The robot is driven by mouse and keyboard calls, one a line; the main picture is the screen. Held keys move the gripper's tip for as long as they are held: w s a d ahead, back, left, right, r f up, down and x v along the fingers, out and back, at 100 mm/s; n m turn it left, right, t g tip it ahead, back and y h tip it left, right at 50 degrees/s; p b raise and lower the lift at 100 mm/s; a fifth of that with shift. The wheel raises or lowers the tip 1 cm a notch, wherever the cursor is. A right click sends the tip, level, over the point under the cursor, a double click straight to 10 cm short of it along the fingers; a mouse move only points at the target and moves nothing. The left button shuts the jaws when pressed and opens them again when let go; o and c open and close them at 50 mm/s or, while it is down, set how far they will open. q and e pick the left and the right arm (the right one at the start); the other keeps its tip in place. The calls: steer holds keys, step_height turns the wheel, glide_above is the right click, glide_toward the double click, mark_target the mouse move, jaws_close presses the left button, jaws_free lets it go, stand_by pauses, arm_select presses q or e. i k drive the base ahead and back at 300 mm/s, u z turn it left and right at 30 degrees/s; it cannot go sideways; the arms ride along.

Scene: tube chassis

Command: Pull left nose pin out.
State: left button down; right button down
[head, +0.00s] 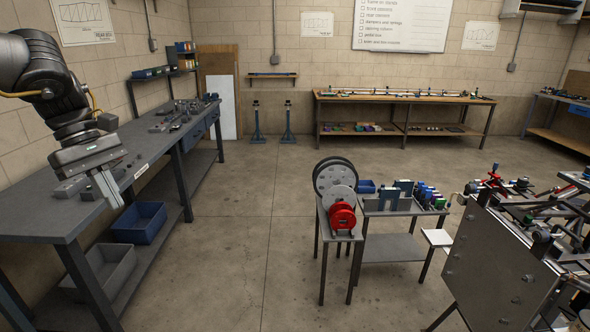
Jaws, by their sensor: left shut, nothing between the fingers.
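My left gripper (108,188) hangs in the upper left of the head view, in front of the left workbench's front edge. It points down, its fingers are together and nothing shows between them. The tube chassis (520,235) stands at the right edge of the view, with a large grey plate on its near side and tubes and fittings above. The left nose pin cannot be made out at this size. The gripper is far from the chassis, across the open floor. My right gripper is not in view.
The left workbench (40,215) holds metal parts, with a blue bin (139,223) and a grey bin (103,272) below. A small table (392,248) with a red reel (342,218) stands left of the chassis. A long bench (405,98) lines the back wall. The middle floor is clear.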

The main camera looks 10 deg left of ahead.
mark_target(538, 236)
steer(key=i, duration=2.95)
steer(key=z, duration=5.25)
